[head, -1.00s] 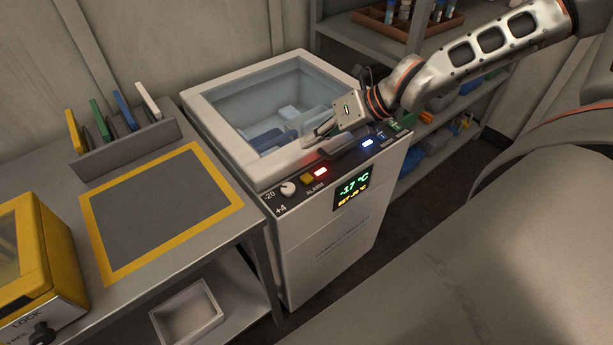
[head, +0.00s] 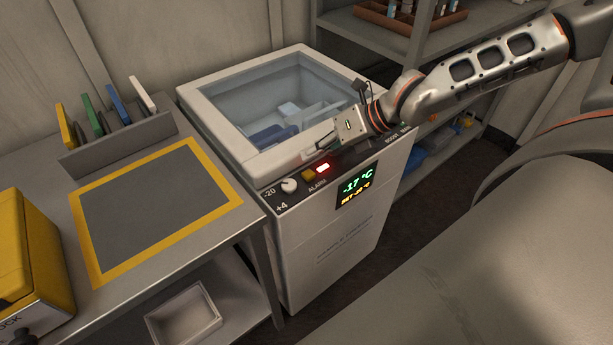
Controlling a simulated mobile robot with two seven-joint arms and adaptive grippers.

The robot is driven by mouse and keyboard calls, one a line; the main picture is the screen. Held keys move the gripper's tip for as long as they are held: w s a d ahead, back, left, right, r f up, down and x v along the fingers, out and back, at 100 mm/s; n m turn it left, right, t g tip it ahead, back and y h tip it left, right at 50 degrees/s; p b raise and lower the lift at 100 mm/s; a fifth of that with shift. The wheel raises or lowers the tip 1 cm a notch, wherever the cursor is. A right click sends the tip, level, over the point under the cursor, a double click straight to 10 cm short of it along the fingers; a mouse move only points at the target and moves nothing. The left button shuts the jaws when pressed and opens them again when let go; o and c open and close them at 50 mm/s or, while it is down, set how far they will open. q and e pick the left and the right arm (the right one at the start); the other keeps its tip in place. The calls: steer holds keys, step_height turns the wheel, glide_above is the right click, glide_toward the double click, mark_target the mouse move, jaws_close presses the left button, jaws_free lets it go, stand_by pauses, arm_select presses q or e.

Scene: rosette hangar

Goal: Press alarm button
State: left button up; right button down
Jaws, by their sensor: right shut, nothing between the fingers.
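The white sample freezer (head: 330,245) stands in the middle of the head view, its glass lid (head: 270,98) on top. On its front panel, the amber alarm button (head: 308,175) sits above the word ALARM, between a white dial (head: 289,186) and a lit red lamp (head: 322,168). My right gripper (head: 319,149) is shut and empty. Its fingers point left and down over the lid's front rim, just above and behind the red lamp and button. I see no contact with the button. My left gripper is not in view.
A display (head: 355,186) reads -17 °C. At left, a table (head: 235,245) holds a yellow-bordered mat (head: 88,240), a rack of coloured plates (head: 120,145) and a yellow box (head: 28,260). A shelf (head: 345,40) stands behind at right.

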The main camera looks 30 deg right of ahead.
mark_target(312, 173)
step_height(312, 173, down, 3)
steer(key=shift+r+b, duration=0.1)
steer(key=shift+b, duration=0.65)
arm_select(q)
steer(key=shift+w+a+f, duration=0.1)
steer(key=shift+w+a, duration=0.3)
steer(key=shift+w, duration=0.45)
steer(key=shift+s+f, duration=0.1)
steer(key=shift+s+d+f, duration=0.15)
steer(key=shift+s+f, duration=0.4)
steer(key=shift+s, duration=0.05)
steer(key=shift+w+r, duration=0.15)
